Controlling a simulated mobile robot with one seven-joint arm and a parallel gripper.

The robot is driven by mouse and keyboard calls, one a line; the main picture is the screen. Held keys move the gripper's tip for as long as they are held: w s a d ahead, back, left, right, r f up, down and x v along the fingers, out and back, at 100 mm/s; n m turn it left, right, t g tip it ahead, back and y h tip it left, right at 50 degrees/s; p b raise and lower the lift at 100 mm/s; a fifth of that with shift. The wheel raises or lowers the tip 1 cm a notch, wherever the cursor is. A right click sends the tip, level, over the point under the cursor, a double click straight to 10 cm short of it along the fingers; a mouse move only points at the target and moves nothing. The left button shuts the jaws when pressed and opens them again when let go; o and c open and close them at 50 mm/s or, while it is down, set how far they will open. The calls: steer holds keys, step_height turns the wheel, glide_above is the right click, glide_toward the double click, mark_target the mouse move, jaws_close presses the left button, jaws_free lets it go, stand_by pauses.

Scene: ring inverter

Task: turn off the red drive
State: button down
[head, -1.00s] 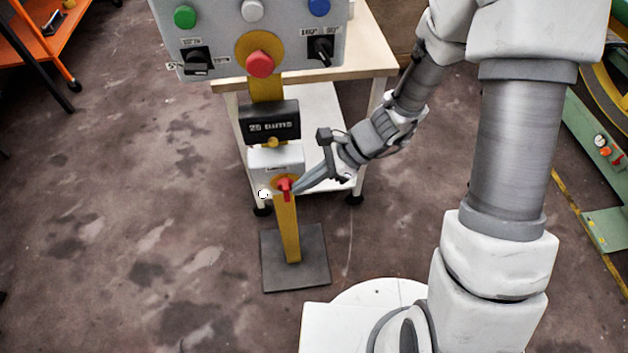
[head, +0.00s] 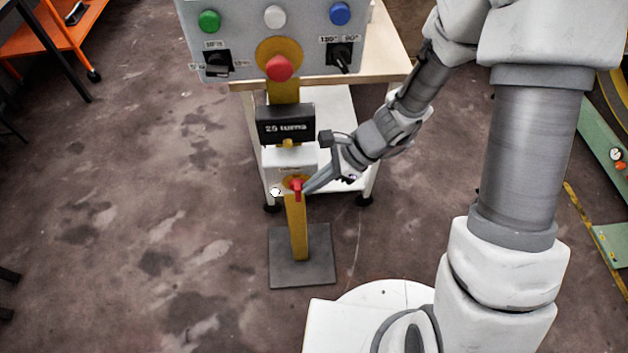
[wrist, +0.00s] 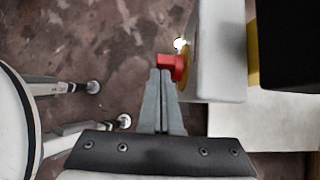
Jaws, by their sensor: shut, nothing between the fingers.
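A red rotary handle (head: 296,186) sits on a yellow disc on the front of a small white box (head: 283,157), mounted on a yellow post. The handle points roughly downward in the head view. My gripper (head: 308,187) is shut, its tips at the right side of the handle. In the wrist view the shut fingertips (wrist: 160,74) are right at the red handle (wrist: 171,66); whether they touch it I cannot tell. Nothing is between the fingers. Lettering on the white box is too small to read.
A grey panel (head: 240,45) above carries green, white and blue buttons, two black selectors and a red mushroom button (head: 279,68). A black display box (head: 285,124) hangs above the white box. A table (head: 350,110) stands behind.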

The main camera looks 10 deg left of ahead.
mark_target(296, 188)
steer(key=shift+s+a+r+h+p, duration=0.1)
steer(key=shift+a+r+h+p, duration=0.2)
steer(key=shift+h+p, duration=0.55)
steer(key=shift+s+a+r+p, duration=0.2)
steer(key=shift+a+p, duration=0.15)
steer(key=shift+a, duration=0.4)
steer(key=shift+s+a+r+p, duration=0.15)
steer(key=shift+a+p, duration=0.15)
steer(key=shift+a, duration=0.45)
steer(key=shift+s+a+f+b, duration=0.1)
steer(key=shift+a+f+b, duration=0.05)
steer(key=shift+a, duration=0.35)
steer(key=shift+s+a+f+b, duration=0.1)
steer(key=shift+a+f+b, duration=0.05)
steer(key=shift+a, duration=0.4)
steer(key=shift+r+p, duration=0.7)
steer(key=shift+r, duration=0.05)
